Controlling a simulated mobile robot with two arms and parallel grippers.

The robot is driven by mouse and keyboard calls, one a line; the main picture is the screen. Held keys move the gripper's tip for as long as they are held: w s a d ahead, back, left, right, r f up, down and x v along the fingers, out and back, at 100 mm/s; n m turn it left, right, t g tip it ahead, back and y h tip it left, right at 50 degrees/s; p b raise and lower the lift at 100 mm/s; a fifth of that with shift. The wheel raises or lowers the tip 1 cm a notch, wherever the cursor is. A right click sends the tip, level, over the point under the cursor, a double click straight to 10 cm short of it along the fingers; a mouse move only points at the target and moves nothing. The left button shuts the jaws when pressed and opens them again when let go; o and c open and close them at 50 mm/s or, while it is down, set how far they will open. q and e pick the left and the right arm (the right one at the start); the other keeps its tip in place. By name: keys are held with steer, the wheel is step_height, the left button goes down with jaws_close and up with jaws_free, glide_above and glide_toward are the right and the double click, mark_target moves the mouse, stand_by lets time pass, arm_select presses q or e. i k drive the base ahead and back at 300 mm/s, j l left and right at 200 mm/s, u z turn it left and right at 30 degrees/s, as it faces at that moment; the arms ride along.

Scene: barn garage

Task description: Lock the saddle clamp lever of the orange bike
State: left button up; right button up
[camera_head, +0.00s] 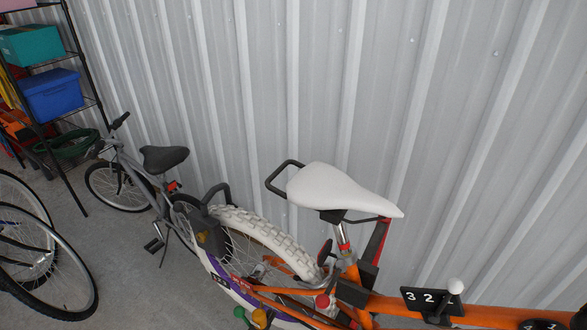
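The orange bike (400,301) stands at the lower right, with its frame running off the right edge. Its white saddle (340,189) sits on a short shiny seat post (343,237), with a black loop handle (287,176) behind it. Dark parts (352,292) and a red ball (322,300) show near the foot of the post. I cannot tell which part is the saddle clamp lever, nor its position. A plate with the digits 3 2 1 (425,298) and a white knob (455,286) is on the top tube. Neither of my grippers is in view.
A corrugated metal wall (300,80) runs close behind the orange bike. A grey bike (140,170) stands to the left. Other wheels (45,260) are at the left edge. A shelf rack with a blue box (52,96) is at upper left. Some concrete floor (130,285) is clear.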

mark_target(322, 300)
steer(key=z, duration=1.55)
steer(key=k+j, duration=0.45)
steer(key=k, duration=0.15)
